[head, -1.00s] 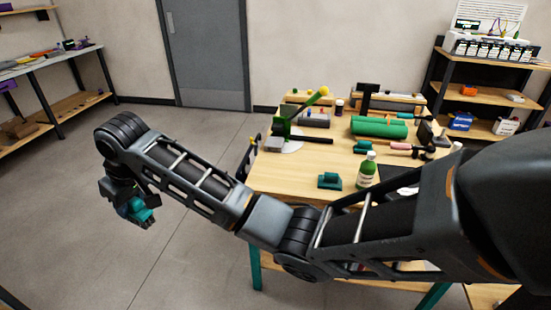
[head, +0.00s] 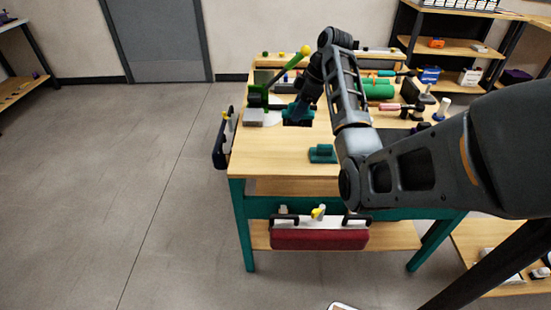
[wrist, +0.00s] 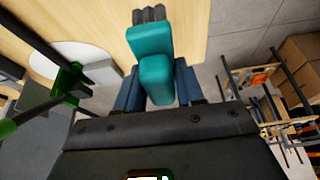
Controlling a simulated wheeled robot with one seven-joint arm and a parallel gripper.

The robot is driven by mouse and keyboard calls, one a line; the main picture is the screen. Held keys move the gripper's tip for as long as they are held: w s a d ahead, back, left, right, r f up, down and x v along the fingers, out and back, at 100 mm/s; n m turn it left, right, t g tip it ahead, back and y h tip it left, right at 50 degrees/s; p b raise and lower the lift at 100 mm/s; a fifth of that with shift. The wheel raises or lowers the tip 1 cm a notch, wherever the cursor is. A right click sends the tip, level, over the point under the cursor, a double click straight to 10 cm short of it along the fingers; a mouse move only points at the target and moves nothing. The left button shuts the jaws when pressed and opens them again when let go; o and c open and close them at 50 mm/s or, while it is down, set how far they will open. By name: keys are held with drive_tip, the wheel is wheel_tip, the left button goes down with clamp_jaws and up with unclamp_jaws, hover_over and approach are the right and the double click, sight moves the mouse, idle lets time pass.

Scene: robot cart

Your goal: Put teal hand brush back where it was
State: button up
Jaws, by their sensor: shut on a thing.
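My gripper (head: 298,108) is over the back left part of the workbench top (head: 262,160). In the wrist view my gripper (wrist: 158,88) is shut on the teal hand brush (wrist: 152,42), with a blue finger on each side of the teal block. Dark bristles show at its far end. In the head view the brush is small and partly hidden by the gripper, and I cannot tell whether it touches the bench. A second teal blocky thing (head: 322,153) lies on the bench, nearer the front edge.
A green-armed thing with a yellow ball (head: 305,50) and a grey block (head: 254,117) stand left of my gripper. A green roll (head: 378,91) lies to the right. The bench's front left is clear.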

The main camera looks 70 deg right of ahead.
sight(311, 112)
drive_tip(key=s, duration=0.1)
drive_tip(key=s+d, duration=0.1)
drive_tip(key=s, duration=0.1)
drive_tip(key=shift+s+d+f, duration=0.25)
drive_tip(key=shift+d+f, duration=0.05)
drive_tip(key=shift+d, duration=0.1)
drive_tip(key=shift+s+f+n, duration=0.1)
drive_tip(key=shift+f+n, duration=0.05)
drive_tip(key=shift+n, duration=0.15)
drive_tip(key=w+a+f, duration=0.2)
drive_tip(key=w, duration=0.1)
drive_tip(key=w+a+f+p, duration=0.1)
drive_tip(key=w+f, duration=0.1)
drive_tip(key=w, duration=0.1)
drive_tip(key=w+a+f, duration=0.2)
drive_tip(key=w, duration=0.1)
drive_tip(key=shift+w+a+f+p, duration=0.15)
drive_tip(key=shift+a+f+p, duration=0.15)
drive_tip(key=shift+p, duration=0.05)
drive_tip(key=shift+w+f, duration=0.1)
drive_tip(key=shift+f, duration=0.05)
drive_tip(key=shift+a+f, duration=0.1)
drive_tip(key=shift+f, duration=1.85)
drive_tip(key=shift+f, duration=0.1)
drive_tip(key=o, duration=1.1)
